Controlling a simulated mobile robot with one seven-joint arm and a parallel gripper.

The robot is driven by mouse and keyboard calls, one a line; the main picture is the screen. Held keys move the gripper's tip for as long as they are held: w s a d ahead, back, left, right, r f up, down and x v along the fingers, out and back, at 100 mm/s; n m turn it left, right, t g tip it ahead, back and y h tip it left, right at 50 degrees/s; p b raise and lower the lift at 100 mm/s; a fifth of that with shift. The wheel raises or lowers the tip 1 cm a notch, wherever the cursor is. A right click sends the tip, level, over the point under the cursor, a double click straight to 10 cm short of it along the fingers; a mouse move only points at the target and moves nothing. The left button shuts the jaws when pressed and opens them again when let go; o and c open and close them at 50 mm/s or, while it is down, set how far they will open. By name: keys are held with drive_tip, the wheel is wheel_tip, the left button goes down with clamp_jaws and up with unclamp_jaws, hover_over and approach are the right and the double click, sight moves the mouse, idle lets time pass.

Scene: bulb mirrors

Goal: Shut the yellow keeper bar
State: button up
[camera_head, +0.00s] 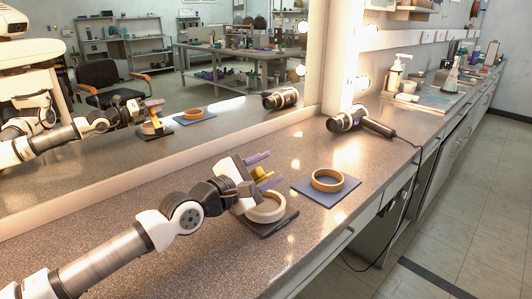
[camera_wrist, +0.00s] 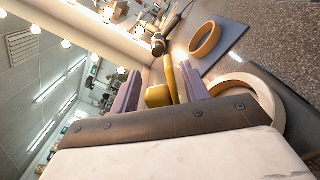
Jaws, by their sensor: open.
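The yellow keeper bar (camera_head: 263,174) stands out between the two purple fingers of my gripper (camera_head: 272,167). In the wrist view the bar (camera_wrist: 169,78) shows as a slim yellow piece with a rounded yellow block (camera_wrist: 158,96) at its base. It lies between the spread fingers (camera_wrist: 160,72), nearer the right one; I cannot tell whether it touches. My gripper is open, above a cream ring (camera_head: 266,207) on a dark pad (camera_head: 273,228). My wrist hides part of the ring, and how the bar joins it is not clear.
A tan ring (camera_head: 318,186) sits on a blue-grey pad (camera_head: 340,200) to the right. A hair dryer (camera_head: 345,119) with a cord lies farther back. A large mirror (camera_head: 140,110) lines the left of the speckled counter (camera_head: 225,258). The counter's front is free.

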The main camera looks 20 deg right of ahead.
wheel_tip(320, 180, up, 20)
idle(0.4)
